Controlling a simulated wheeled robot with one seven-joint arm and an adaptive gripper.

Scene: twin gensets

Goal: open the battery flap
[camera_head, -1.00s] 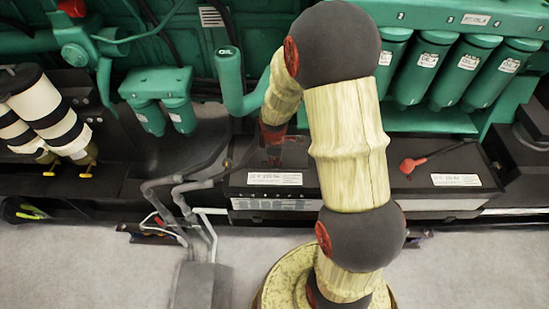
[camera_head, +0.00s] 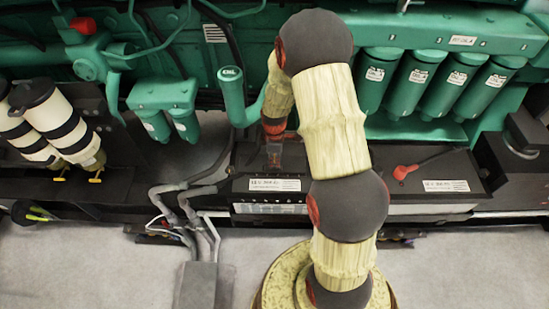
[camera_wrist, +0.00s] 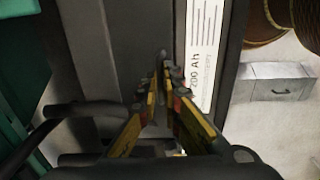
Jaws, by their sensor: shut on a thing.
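The battery on the left (camera_head: 330,187) is a long dark box with a white label, low in front of the green engine. Its dark top fills the middle of the wrist view, beside the white "200 Ah" label (camera_wrist: 203,55). My gripper (camera_head: 274,158) points down onto the battery top, behind the label. In the wrist view my gripper (camera_wrist: 161,80) has its yellow fingers closed together at the tips, around a small grey piece of the battery flap (camera_wrist: 163,56). The flap's outline is too dark to make out, and the fingers hide part of the grip.
A second label (camera_head: 446,186) and a red-capped cable (camera_head: 405,171) lie on the right battery top. Green filters (camera_head: 417,82) hang above. Grey pipes (camera_head: 180,205) rise from a grey box at left. Open floor (camera_head: 90,265) lies in front.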

